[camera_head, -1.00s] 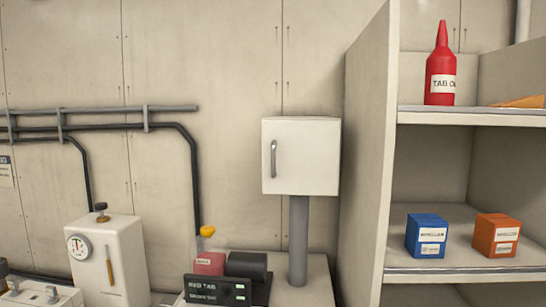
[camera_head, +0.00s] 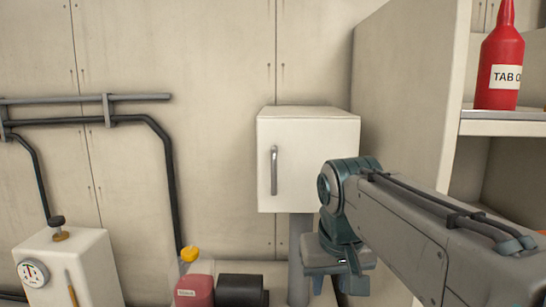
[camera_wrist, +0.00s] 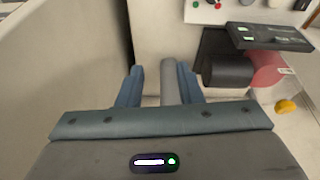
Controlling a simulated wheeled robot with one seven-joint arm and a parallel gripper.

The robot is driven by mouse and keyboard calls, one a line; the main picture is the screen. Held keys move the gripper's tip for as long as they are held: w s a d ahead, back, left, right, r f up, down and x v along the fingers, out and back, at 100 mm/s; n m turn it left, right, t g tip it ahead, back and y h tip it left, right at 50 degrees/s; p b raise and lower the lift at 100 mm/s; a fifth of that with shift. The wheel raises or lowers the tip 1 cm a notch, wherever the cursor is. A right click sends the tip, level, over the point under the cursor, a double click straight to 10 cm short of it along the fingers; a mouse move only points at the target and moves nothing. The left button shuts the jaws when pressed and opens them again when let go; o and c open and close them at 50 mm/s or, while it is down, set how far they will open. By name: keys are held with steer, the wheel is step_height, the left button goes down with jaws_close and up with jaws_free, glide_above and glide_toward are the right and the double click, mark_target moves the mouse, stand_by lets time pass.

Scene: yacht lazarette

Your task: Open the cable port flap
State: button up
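A white box (camera_head: 308,165) with a door stands on a grey post (camera_head: 300,260) against the back wall. Its front has a vertical grey handle (camera_head: 274,170) near the left edge, and the door looks shut. No label on it names a cable port. My gripper (camera_head: 336,286) points down, in front of and below the box's right side; my arm covers part of the box's lower right. In the wrist view my gripper (camera_wrist: 158,85) has its two blue fingers apart. The post (camera_wrist: 169,80) shows between them in that picture; I cannot tell its depth.
A shelf unit (camera_head: 405,75) stands close on the right, holding a red bottle (camera_head: 499,65). Below left are a red container (camera_head: 193,291) with a yellow cap, a dark cylinder (camera_head: 240,290) and a white gauge box (camera_head: 70,270). The wall left of the box is open above the pipes.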

mark_target(274, 170)
steer(key=w+a+r+p, duration=0.2)
steer(key=a+r, duration=0.1)
steer(key=r, duration=0.7)
steer(key=w+a+r+n+p, duration=0.1)
steer(key=a+r+p, duration=0.15)
steer(key=r, duration=0.65)
steer(key=w+a+r+p, duration=0.2)
steer(key=a+r, duration=0.1)
steer(key=r, duration=0.7)
steer(key=shift+t+y, duration=0.5)
steer(key=b+x, duration=0.1)
steer(key=x, duration=1.2)
steer(key=shift+s+a+f+b, duration=0.1)
steer(key=shift+f+b, duration=0.25)
steer(key=shift+f, duration=0.1)
jaws_close()
